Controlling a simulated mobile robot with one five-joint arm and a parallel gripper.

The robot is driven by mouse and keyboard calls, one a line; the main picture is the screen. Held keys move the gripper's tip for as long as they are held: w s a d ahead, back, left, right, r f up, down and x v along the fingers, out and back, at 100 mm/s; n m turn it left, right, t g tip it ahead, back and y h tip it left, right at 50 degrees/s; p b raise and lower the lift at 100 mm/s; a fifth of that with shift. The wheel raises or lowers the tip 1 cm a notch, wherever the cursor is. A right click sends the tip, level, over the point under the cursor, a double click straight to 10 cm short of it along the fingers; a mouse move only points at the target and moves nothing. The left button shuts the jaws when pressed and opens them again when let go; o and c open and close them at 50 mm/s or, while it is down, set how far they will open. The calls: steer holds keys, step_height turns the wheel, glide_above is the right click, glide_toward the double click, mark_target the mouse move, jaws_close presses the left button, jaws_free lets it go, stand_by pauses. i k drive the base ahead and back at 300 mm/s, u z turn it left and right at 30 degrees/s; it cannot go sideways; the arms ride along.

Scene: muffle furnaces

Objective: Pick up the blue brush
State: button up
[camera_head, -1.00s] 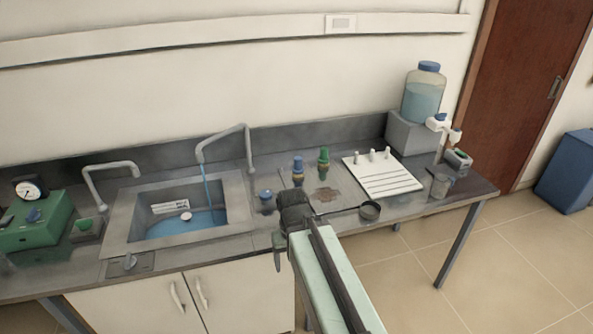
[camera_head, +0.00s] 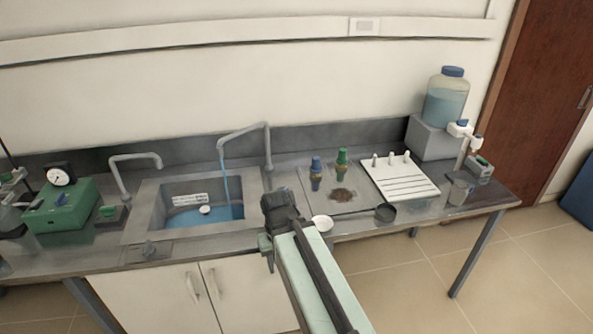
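The blue brush (camera_head: 316,174), blue on top with a tan lower part, stands upright on a grey tray (camera_head: 311,205) on the bench. A similar green brush (camera_head: 342,163) stands just to its right. My gripper (camera_head: 272,215) is dark and reaches over the bench's front edge, between the sink and the tray. In the picture it lies to the left of and below the blue brush, apart from it. Its fingers are small and dark, so I cannot tell whether they are open or hold anything.
A sink (camera_head: 150,225) with blue water lies left. A white rack (camera_head: 405,192) and a long-handled dark ladle (camera_head: 386,212) lie right, with a white round thing (camera_head: 322,223) near my arm. A blue-lidded water jug (camera_head: 446,100) stands at the back right.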

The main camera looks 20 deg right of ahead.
mark_target(316, 169)
steer(key=u, duration=3.65)
steer(key=k, duration=2.6)
steer(key=z, duration=1.6)
steer(key=i, duration=1)
steer(key=u, duration=0.05)
